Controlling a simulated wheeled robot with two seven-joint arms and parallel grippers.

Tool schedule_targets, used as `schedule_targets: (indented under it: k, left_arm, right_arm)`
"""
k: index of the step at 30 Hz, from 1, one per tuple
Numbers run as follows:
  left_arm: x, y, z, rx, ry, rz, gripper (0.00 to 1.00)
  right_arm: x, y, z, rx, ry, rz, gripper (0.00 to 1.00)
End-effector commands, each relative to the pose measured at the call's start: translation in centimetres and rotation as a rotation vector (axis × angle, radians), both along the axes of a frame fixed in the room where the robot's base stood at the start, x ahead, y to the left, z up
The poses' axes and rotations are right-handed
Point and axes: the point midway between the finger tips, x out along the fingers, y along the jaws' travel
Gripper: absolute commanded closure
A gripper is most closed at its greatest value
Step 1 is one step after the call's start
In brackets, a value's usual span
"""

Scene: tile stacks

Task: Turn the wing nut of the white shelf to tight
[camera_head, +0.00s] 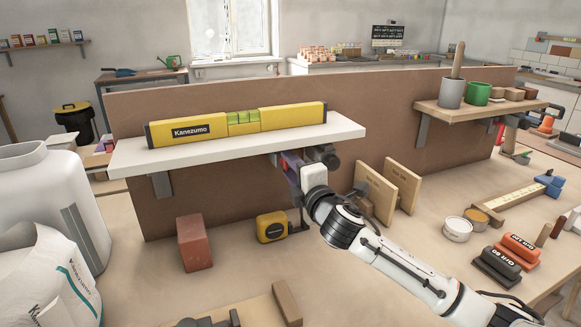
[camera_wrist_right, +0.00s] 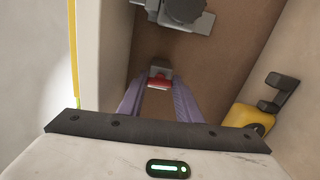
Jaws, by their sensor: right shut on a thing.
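The white shelf (camera_head: 240,144) is fixed to a brown panel, with a yellow spirit level (camera_head: 190,131) lying on top. My right gripper (camera_head: 286,160) reaches in under the shelf's right part, beside its bracket hardware. In the right wrist view, its two purple fingers (camera_wrist_right: 159,84) are shut on a small red piece, which looks like the wing nut (camera_wrist_right: 159,82), in front of a grey metal block. The nut's exact angle is hard to tell. In the head view the gripper hides it. My left gripper is not clearly in view.
A dark round knob (camera_head: 325,155) sits close to the right of my gripper, under the shelf. Below are a yellow tape measure (camera_head: 271,227) and a red-brown block (camera_head: 194,243). Wooden boards (camera_head: 376,191) stand to the right. A second shelf (camera_head: 480,109) holds pots.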

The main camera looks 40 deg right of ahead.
Motion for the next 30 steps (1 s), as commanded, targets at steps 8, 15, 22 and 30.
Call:
schedule_targets:
  k: [8, 15, 22, 30]
  left_arm:
    - [0.1, 0.0, 0.1, 0.001, -0.003, 0.000, 0.69]
    - [0.2, 0.0, 0.3, 0.000, -0.007, 0.001, 0.69]
    - [0.3, 0.0, 0.3, 0.000, -0.008, 0.001, 0.69]
    - [0.2, 0.0, -0.1, 0.000, -0.006, -0.001, 0.69]
  right_arm:
    - [0.0, 0.0, -0.1, -0.001, 0.002, 0.000, 0.67]
    - [0.0, 0.0, -0.1, -0.002, 0.001, 0.000, 0.50]
    - [-0.4, 0.1, -0.1, -0.002, 0.001, 0.000, 0.50]
    - [-4.6, 1.2, -0.3, -0.003, 0.004, 0.003, 0.50]
